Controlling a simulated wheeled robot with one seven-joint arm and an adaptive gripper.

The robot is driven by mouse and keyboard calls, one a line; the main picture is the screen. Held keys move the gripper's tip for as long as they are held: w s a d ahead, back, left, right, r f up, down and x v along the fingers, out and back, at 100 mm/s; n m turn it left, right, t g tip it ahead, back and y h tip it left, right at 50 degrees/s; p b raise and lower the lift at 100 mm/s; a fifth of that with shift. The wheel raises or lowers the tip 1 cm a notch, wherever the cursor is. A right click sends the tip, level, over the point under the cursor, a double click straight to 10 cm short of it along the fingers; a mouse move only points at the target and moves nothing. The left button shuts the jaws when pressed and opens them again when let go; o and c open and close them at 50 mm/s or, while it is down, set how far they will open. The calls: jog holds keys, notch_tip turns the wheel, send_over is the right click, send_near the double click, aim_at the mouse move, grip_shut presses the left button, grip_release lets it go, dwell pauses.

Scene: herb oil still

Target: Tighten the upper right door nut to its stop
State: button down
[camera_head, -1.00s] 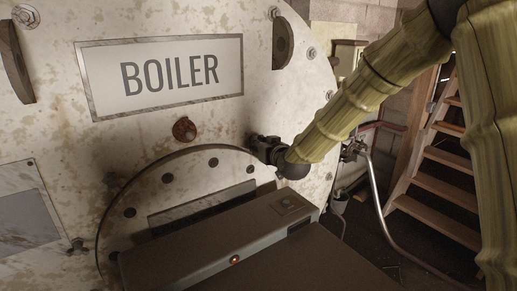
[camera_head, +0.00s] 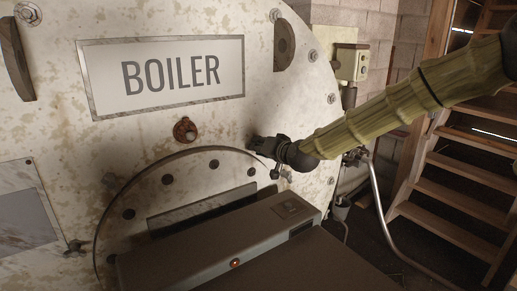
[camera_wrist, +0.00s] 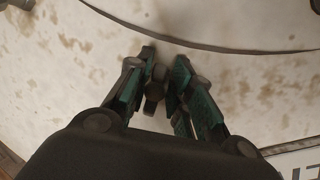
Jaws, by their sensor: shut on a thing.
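The round boiler door (camera_head: 135,190) is pale and stained, with a dark rim and several dark holes. My gripper (camera_head: 256,144) is at the boiler face by the door's upper right rim. In the wrist view, my gripper (camera_wrist: 160,68) has its two green-sided fingers close together, shut on a small dark metal nut (camera_wrist: 153,88). The nut's far side and threads are hidden, so I cannot tell how far it is screwed in. A wing-shaped fitting (camera_head: 277,179) shows just below my gripper in the head view, partly covered.
Another wing-shaped nut (camera_head: 75,247) sits at the door's left rim. A rusty round fitting (camera_head: 185,130) and the BOILER plate (camera_head: 165,75) are above the door. A pipe (camera_head: 378,200) and wooden stairs (camera_head: 455,200) are at the right.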

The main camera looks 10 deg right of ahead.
jog(key=shift+d+f, duration=0.15)
jog(key=c, duration=1.6)
grip_release()
jog(key=shift+o, duration=1.1)
jog(key=shift+d, duration=0.15)
jog(key=shift+s, duration=0.25)
jog(key=v, duration=1.1)
jog(key=shift+s+d, duration=0.1)
jog(key=shift+d, duration=0.05)
